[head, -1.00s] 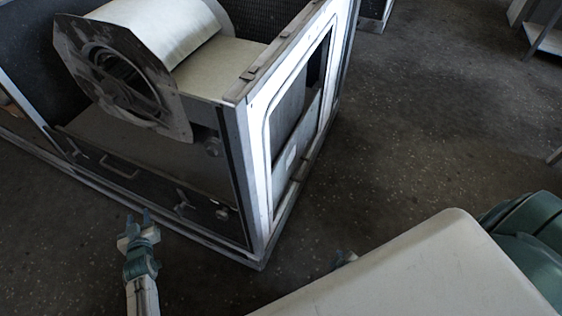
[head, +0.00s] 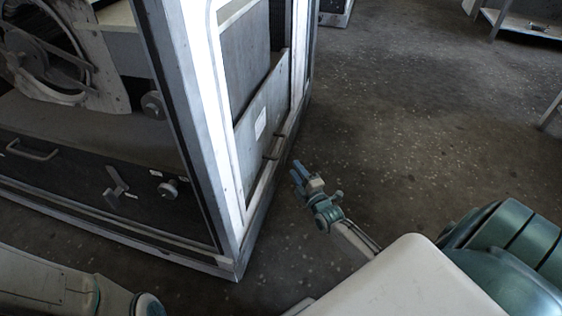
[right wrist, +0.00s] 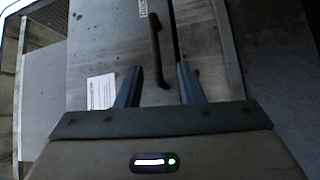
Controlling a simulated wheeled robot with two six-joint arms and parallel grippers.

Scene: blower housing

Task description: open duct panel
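The duct panel (head: 247,142) is a grey sheet with a white label, set in the side opening of the blower housing (head: 215,130). In the right wrist view the panel (right wrist: 105,55) fills the upper middle, with a dark bar handle (right wrist: 158,55) on it. My right gripper (head: 297,172) is beside the panel's lower edge in the head view. Its fingers (right wrist: 159,84) are open, and the handle's near end shows between their tips in the picture. I cannot tell whether they touch it. My left gripper is out of view; part of my left arm shows at bottom left.
The housing's white corner post and bottom rail (head: 232,262) stand close to my right gripper. A round fan inlet (head: 45,55) and a lower front with small handles are at left. A shelf (head: 515,25) stands far off.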

